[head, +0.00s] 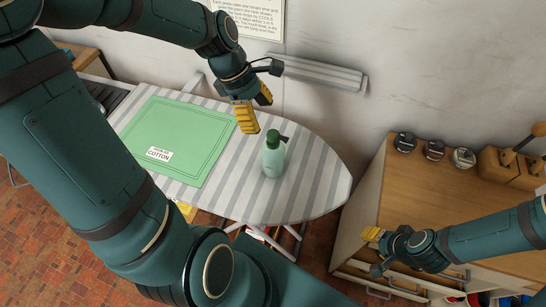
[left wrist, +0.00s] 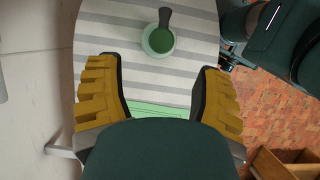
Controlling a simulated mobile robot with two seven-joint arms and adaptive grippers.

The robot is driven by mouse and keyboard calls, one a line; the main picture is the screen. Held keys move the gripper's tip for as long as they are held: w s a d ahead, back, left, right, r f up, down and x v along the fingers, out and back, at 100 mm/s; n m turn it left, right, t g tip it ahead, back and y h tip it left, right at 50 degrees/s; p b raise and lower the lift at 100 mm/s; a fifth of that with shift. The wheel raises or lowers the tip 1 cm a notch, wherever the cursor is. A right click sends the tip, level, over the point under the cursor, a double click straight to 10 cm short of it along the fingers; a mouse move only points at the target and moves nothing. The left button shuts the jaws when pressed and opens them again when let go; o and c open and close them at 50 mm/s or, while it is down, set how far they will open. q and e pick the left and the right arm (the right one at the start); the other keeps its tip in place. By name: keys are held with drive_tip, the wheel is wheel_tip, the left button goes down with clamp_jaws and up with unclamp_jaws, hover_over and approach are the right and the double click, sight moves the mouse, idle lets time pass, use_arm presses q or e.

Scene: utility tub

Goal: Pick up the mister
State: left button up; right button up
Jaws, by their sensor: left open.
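The mister is a pale green bottle with a darker green top and dark nozzle (head: 273,158), upright on the striped ironing board (head: 310,185). In the left wrist view I see the mister from above (left wrist: 158,42), centred between the finger lines but beyond the fingertips. My left gripper (head: 257,115) is open and empty, above and a little left of the mister in the head view, apart from it. It also shows in the left wrist view (left wrist: 158,75). My right gripper (head: 374,245) is at the right, by the wooden cabinet, away from the mister; its opening is unclear.
A green cloth (head: 175,130) with a "COTTON" label lies on the board's left part. A wooden cabinet (head: 440,180) stands right, with small round jars (head: 433,150) and a wooden block (head: 510,165) on top. The wall with a grey rail (head: 320,73) is behind.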

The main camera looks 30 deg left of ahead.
sight(270, 132)
use_arm(q)
drive_tip(key=b+x, duration=0.1)
drive_tip(key=x, duration=0.7)
drive_tip(key=shift+d+f, duration=0.15)
drive_tip(key=shift+d, duration=0.05)
